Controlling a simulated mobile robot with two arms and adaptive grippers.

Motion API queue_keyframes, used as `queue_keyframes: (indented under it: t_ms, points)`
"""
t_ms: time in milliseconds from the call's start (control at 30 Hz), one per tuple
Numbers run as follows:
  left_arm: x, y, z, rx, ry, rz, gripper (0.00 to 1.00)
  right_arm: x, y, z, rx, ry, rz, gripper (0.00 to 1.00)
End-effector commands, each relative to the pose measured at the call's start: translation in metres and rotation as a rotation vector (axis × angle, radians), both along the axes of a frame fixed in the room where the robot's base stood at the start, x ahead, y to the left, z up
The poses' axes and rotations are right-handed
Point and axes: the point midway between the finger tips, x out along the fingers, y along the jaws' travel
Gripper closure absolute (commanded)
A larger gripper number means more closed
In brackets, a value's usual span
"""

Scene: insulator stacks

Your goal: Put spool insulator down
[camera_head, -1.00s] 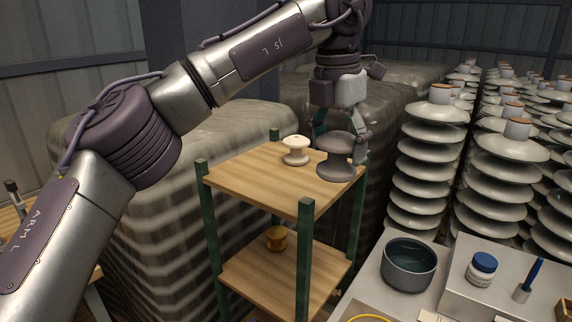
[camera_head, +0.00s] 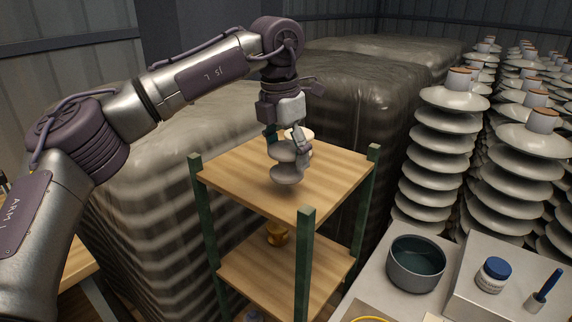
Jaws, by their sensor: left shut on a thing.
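A grey spool insulator (camera_head: 286,172) is in my left gripper (camera_head: 288,147), over the top shelf (camera_head: 237,167) of a wooden rack with green posts. The gripper points down and is shut on the spool, which hangs upright. Its lower rim looks close to the shelf board; I cannot tell whether it touches. A cream-white spool (camera_head: 304,133) stands behind the gripper, mostly hidden by it. My right gripper is out of view.
Green corner posts (camera_head: 305,260) rise above the top board. The board's front and right parts are bare. A grey bench at right holds a dark bowl (camera_head: 416,262), a blue-lidded jar (camera_head: 492,275) and a blue pen in a holder (camera_head: 541,291). Tall insulator stacks (camera_head: 440,135) stand behind.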

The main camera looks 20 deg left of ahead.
Motion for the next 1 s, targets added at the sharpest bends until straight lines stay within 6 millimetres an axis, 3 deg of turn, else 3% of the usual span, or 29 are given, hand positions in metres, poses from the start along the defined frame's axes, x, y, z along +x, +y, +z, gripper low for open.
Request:
queue_keyframes:
  t_ms: [100,200,400,767,800,933,1000]
  points:
    - [0.0,0.003,-0.005,-0.001,-0.002,-0.002,0.86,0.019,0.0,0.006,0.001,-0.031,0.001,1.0]
    - [0.0,0.003,-0.02,0.0,0.0,-0.003,0.86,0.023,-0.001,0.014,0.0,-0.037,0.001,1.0]
    - [0.0,0.002,-0.04,-0.002,-0.003,-0.001,0.86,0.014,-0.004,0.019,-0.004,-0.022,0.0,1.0]
    - [0.0,0.002,-0.045,-0.002,-0.003,-0.001,0.86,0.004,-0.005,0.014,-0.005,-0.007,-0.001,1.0]
    - [0.0,0.002,-0.045,-0.001,-0.002,-0.001,0.21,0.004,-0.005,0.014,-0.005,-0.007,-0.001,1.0]
    - [0.0,0.002,-0.045,-0.001,-0.002,-0.001,0.0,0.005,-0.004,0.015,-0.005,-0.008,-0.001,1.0]
    - [0.0,0.002,-0.045,-0.001,-0.002,-0.001,0.0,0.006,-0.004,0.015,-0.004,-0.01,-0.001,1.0]
